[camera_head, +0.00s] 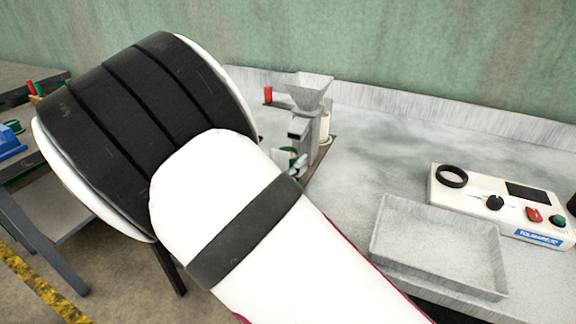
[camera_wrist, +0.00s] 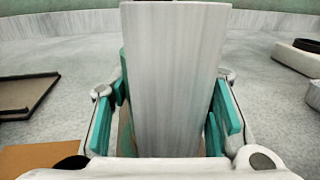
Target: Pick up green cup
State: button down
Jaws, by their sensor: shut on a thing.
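My gripper (camera_wrist: 172,125) has teal-lined fingers closed on both sides of a pale grey tapered piece (camera_wrist: 175,75), wide at the top and narrower below. Teal strips show along both of its sides; I cannot tell finger pads from any green cup there. No clearly green cup shows between the fingers, and I cannot tell whether the grey piece is a cup or part of the machine. In the head view, a small green and white patch shows beside the grey grinder (camera_head: 310,95), past my arm, which hides most of the gripper. I cannot tell whether that patch is cup or gripper.
A shallow grey tray (camera_head: 440,245) and a white control box (camera_head: 505,205) with knobs stand to the right on the grey counter (camera_head: 375,150). A red object (camera_head: 267,95) is near the grinder. In the wrist view, a dark flat tray (camera_wrist: 25,95) lies left.

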notch_tip(320, 180, up, 18)
jog(key=p, duration=0.2)
jog(key=shift+f, duration=0.25)
dwell(0.6)
